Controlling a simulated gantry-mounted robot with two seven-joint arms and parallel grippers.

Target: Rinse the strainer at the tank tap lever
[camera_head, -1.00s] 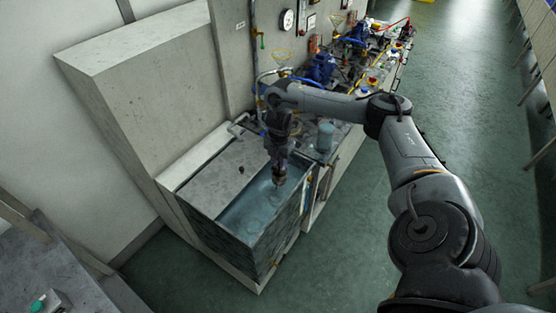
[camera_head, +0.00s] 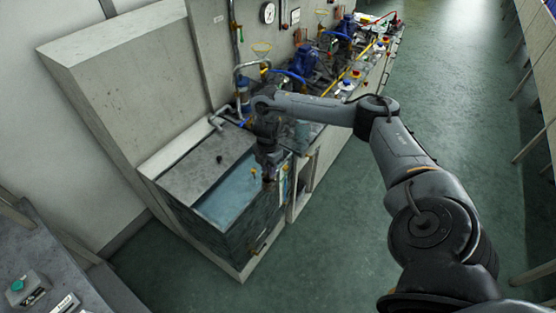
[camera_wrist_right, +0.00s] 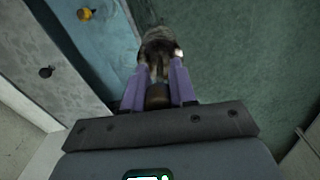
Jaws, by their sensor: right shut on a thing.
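My right gripper (camera_head: 268,180) hangs at the right rim of the open water tank (camera_head: 205,232). In the right wrist view its purple fingers (camera_wrist_right: 160,84) are shut on a rounded, brownish mesh-like piece, which I take for the strainer (camera_wrist_right: 160,42). It shows over the green floor, just outside the water's edge. In the head view the strainer is small and dark. A small yellow fitting (camera_head: 262,244) sits low on the tank's outer side; I cannot tell if it is the tap lever. My left gripper is not in view.
A small orange-yellow piece (camera_head: 253,173) shows over the pale blue water (camera_head: 228,196). A black knob (camera_head: 219,159) sits on the grey tank cover (camera_head: 190,170). The pump bench with blue pumps (camera_head: 304,62) runs back beyond. Green floor (camera_head: 340,220) is open at right.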

